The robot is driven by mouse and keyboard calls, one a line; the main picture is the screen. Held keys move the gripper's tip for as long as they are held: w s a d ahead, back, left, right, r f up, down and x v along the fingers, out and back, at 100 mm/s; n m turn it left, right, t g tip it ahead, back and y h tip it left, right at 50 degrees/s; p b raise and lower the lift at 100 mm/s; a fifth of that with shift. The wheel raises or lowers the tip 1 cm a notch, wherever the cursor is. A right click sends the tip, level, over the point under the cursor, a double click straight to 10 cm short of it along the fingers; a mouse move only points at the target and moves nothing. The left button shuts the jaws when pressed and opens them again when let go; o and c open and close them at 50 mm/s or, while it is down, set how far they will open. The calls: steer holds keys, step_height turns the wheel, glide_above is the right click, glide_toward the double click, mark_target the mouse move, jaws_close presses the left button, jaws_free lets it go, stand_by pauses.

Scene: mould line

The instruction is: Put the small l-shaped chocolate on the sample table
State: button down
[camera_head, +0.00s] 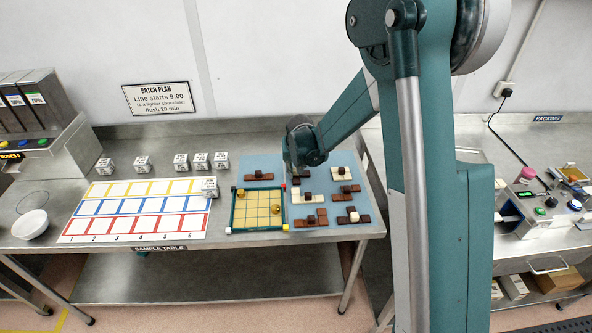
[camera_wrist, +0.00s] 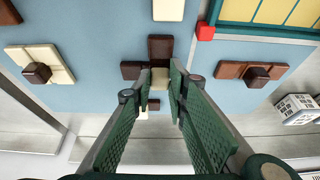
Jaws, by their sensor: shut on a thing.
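My gripper (camera_wrist: 163,88) is shut on a small cream-and-dark chocolate (camera_wrist: 160,77) in the wrist view. Its fingers hide much of it, so I cannot tell its whole shape or whether it is clear of the dark pieces around it. In the head view my gripper (camera_head: 293,172) is low over the far part of the blue mat (camera_head: 270,162), and hides the chocolate. The sample table (camera_head: 110,242) carries a white sheet with yellow, blue and red rows of boxes at the left.
A green-framed gold tray (camera_head: 233,214) stands left of the other chocolates, its red corner (camera_wrist: 204,32) close by in the wrist view. Knobbed brown (camera_wrist: 250,72) and cream (camera_wrist: 40,63) chocolates flank the fingers. Several white cubes (camera_head: 181,162) and a bowl (camera_head: 30,224) stand further left.

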steer(key=shift+f, duration=0.2)
steer(key=c, duration=2.3)
jaws_free()
steer(key=shift+o, duration=0.2)
steer(key=shift+r, duration=0.2)
steer(key=v, duration=1.2)
steer(key=shift+s, duration=0.1)
